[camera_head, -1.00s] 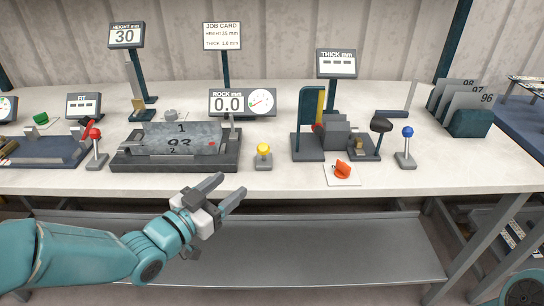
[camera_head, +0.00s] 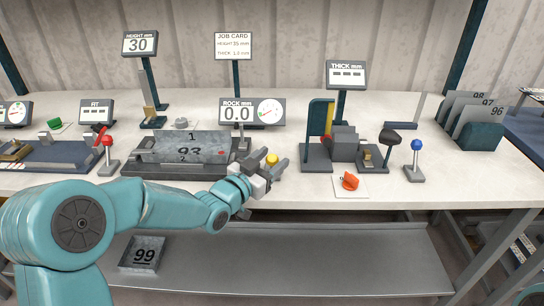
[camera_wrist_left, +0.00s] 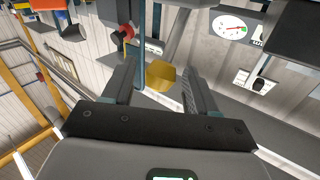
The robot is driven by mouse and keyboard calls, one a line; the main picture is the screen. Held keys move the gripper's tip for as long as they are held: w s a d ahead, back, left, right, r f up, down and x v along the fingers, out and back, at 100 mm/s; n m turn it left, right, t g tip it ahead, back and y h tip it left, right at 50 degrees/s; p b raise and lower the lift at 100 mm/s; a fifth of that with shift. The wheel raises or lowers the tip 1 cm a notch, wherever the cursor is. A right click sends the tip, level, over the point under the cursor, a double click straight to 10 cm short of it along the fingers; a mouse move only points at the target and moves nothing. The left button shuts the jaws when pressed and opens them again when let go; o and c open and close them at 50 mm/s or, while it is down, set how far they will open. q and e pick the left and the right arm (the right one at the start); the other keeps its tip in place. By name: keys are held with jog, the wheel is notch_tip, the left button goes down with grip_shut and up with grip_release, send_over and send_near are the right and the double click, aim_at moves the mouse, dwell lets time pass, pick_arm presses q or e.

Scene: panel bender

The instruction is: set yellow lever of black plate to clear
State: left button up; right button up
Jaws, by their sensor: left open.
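The yellow lever knob (camera_head: 271,158) stands at the right end of the black plate (camera_head: 150,171) on the bench. It also shows in the left wrist view (camera_wrist_left: 160,75) between the two fingers. My left gripper (camera_head: 274,164) is open, with its fingers around or just in front of the knob; I cannot tell whether they touch it. The lever's stem and base are hidden behind the gripper. A grey metal part (camera_head: 185,146) marked 1, 93 and 2 lies on the black plate. My right gripper is not in view.
A red-knobbed lever (camera_head: 107,142) stands left of the plate and a blue-knobbed lever (camera_head: 416,146) far right. The thickness fixture (camera_head: 342,146) and an orange knob on a white card (camera_head: 349,181) are right of the gripper. A ROCK display (camera_head: 252,111) stands behind.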

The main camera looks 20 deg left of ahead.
pick_arm(q)
jog(key=shift+w+d, duration=0.15)
jog(key=shift+w, duration=0.3)
grip_shut()
jog(key=shift+w+r+p, duration=0.1)
jog(key=shift+r+p, duration=0.15)
jog(key=shift+p, duration=0.35)
jog(key=w+n+g+p, duration=0.1)
jog(key=p, duration=0.3)
jog(key=w+g+p, duration=0.1)
jog(key=g+p, duration=0.1)
jog(key=p, duration=0.3)
jog(key=w+a+r+n+g+p, duration=0.1)
jog(key=p, duration=0.3)
jog(key=shift+w+r+n+y+p, duration=0.1)
jog(key=shift+w+n+y+p, duration=0.05)
jog(key=shift+n+y+p, duration=0.2)
jog(key=shift+w+f+g+p, duration=0.15)
jog(key=shift+f+g+p, duration=0.1)
jog(key=shift+g+p, duration=0.25)
grip_release()
